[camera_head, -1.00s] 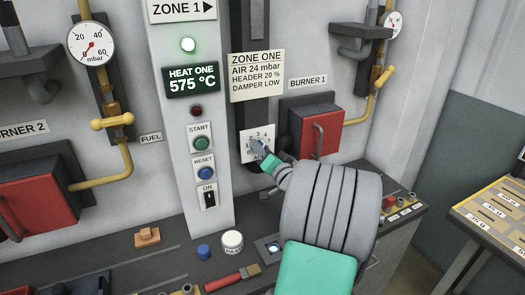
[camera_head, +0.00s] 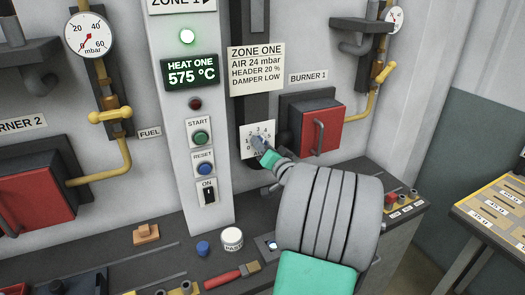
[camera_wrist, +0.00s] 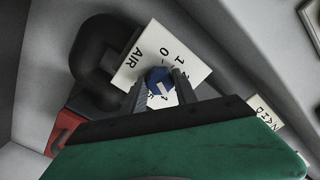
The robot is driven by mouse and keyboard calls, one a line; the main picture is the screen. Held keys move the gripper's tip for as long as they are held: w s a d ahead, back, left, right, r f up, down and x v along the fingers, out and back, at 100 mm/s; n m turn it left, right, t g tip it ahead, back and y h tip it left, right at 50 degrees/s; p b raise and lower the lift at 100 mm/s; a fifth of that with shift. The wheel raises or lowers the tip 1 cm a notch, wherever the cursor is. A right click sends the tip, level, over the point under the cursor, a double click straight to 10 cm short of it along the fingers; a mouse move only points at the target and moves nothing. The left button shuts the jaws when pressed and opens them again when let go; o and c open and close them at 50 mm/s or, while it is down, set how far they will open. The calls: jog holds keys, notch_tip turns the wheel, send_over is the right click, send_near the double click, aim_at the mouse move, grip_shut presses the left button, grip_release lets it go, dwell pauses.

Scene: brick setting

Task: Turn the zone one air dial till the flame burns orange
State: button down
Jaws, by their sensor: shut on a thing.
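The zone one air dial is a small blue knob (camera_wrist: 157,76) with a white mark, in front of a white plate (camera_wrist: 139,58) lettered AIR. In the head view its numbered plate (camera_head: 248,131) is on the dark upright beside burner 1, and my gripper largely covers the knob. My gripper (camera_head: 259,142) is shut on the dial, with a finger on each side of it in the wrist view (camera_wrist: 164,91). The knob's exact setting is hard to read. I cannot make out a flame; the red burner 1 door (camera_head: 321,127) hides whatever is behind it.
The zone one card (camera_head: 257,69) reads air 24 mbar, header 20 %, damper low. The heat display (camera_head: 190,73) shows 575 °C below a lit lamp (camera_head: 187,36). Burner 1's housing juts out right of the dial. A ledge (camera_head: 185,265) below carries loose items.

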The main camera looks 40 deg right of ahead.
jog(key=n+b, duration=0.6)
jog(key=b, duration=0.6)
jog(key=shift+f+b, duration=0.15)
jog(key=shift+b, duration=0.25)
jog(key=c, duration=0.9)
grip_release()
jog(key=shift+c, duration=0.2)
jog(key=b+v, duration=0.1)
jog(key=v, duration=0.6)
jog(key=shift+s, duration=0.4)
